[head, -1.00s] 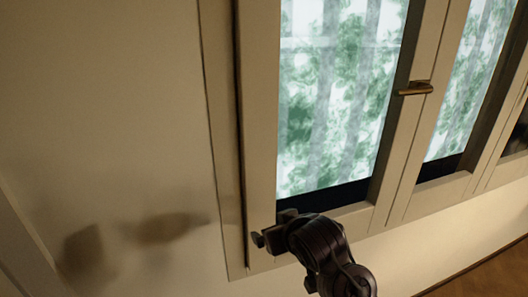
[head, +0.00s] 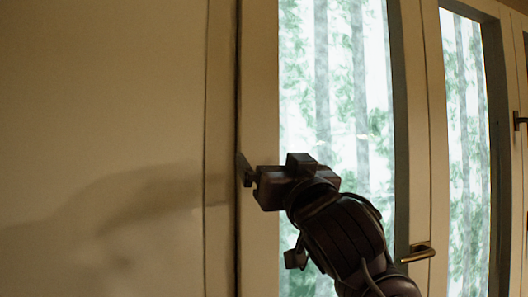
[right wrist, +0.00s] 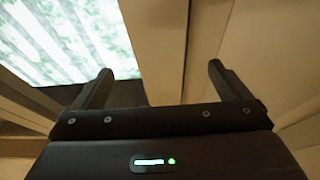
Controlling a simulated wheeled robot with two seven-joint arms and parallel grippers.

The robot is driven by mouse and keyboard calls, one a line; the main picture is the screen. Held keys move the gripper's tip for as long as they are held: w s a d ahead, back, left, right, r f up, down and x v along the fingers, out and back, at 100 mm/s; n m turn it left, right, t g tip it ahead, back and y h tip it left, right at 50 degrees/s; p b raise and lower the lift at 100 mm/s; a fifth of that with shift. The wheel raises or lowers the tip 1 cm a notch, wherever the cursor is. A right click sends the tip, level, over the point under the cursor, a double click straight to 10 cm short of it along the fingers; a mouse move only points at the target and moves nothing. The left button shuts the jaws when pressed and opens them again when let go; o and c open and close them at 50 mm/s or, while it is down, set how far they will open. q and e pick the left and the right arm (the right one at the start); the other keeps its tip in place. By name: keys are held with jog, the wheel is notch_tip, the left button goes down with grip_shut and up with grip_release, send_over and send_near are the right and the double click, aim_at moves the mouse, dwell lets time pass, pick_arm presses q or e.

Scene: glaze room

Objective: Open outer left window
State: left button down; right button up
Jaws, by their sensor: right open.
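The leftmost window (head: 345,90) in the head view has a pale frame and bright glass with green trees behind it. Its brass handle (head: 418,252) is at the lower right, on the upright beside the second window. My right gripper (head: 248,173) is at the window's left upright, far from the handle. In the right wrist view its two fingers (right wrist: 160,72) are apart with nothing held between them. The pale upright (right wrist: 155,35) and a seam show beyond them; whether they touch it I cannot tell. My left gripper is not in view.
A second window (head: 465,130) stands to the right, with another handle (head: 519,120) at the picture's edge. A plain wall (head: 100,110) fills the left, with my arm's shadow on it. My right forearm covers the lower part of the leftmost glass.

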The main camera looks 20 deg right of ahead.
aim_at(261, 145)
jog(key=p+x, duration=0.3)
jog(key=x, duration=0.3)
jog(key=shift+w+d+r, duration=0.15)
jog(key=shift+w, duration=0.05)
jog(key=shift+w+p, duration=0.35)
jog(key=shift+w, duration=0.15)
jog(key=shift+c, duration=0.2)
